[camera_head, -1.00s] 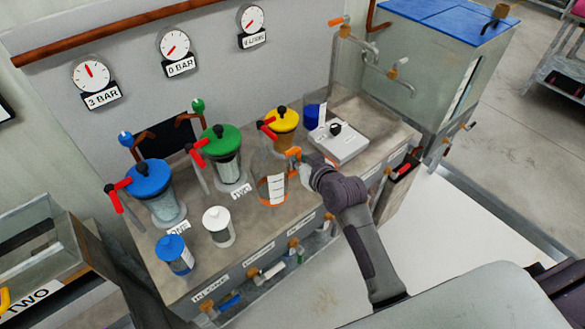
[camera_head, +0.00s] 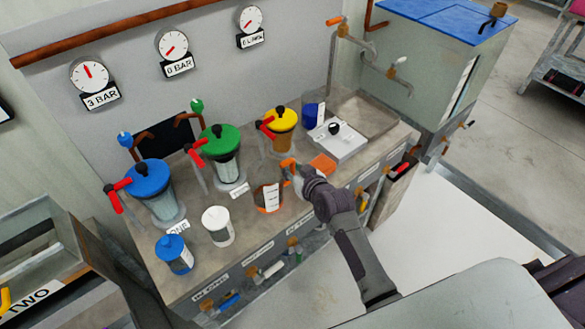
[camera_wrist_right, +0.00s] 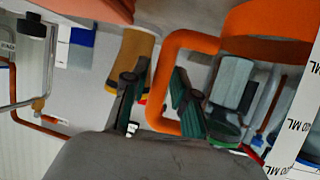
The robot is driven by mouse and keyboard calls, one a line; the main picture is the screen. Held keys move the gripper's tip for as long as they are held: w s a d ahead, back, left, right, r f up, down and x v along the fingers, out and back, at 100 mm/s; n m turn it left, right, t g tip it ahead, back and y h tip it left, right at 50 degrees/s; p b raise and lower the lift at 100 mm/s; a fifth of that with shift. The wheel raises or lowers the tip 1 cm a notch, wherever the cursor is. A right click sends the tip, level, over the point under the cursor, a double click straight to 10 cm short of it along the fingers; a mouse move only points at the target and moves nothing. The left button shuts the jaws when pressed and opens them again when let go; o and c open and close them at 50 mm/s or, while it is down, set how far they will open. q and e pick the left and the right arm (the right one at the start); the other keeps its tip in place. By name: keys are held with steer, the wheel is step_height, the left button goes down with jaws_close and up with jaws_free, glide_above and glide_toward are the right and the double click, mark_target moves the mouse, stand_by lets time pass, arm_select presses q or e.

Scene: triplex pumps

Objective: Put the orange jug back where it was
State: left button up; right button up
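The orange jug (camera_head: 268,197) is clear with orange parts and white volume labels. In the head view it is over the front middle of the bench, below the green-lidded vessel and left of my right gripper (camera_head: 292,172). Whether the jug's base touches the bench is hard to tell. An orange square patch (camera_head: 322,165) lies on the bench just right of the gripper. My left gripper is not in view.
Blue-lidded (camera_head: 148,178), green-lidded (camera_head: 221,140) and yellow-lidded (camera_head: 282,119) vessels stand behind, with red handles close by. A white scale (camera_head: 335,141) and a sink (camera_head: 365,110) are at the right.

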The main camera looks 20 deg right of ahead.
steer(key=shift+o, duration=0.2)
steer(key=shift+r, duration=0.1)
steer(key=shift+s+r, duration=0.1)
steer(key=shift+s, duration=0.05)
steer(key=v, duration=1.1)
steer(key=shift+s, duration=0.35)
steer(key=shift+d+r, duration=0.1)
steer(key=s+f+g+h, duration=0.1)
steer(key=s+f+g, duration=0.35)
steer(key=f, duration=1.15)
steer(key=s+f+g, duration=0.2)
steer(key=s+f, duration=0.6)
steer(key=f, duration=0.7)
steer(key=s+f+g, duration=0.2)
steer(key=s+f, duration=0.3)
steer(key=s, duration=0.4)
steer(key=s+d+f+g, duration=0.1)
steer(key=s+f, duration=0.5)
steer(key=s, duration=0.4)
steer(key=s+d+f+n+g+h, duration=0.1)
steer(key=s+f+g, duration=0.1)
steer(key=s+f, duration=0.3)
steer(key=s, duration=0.4)
steer(key=shift+s+d+f+g, duration=0.2)
steer(key=shift+f+g, duration=0.15)
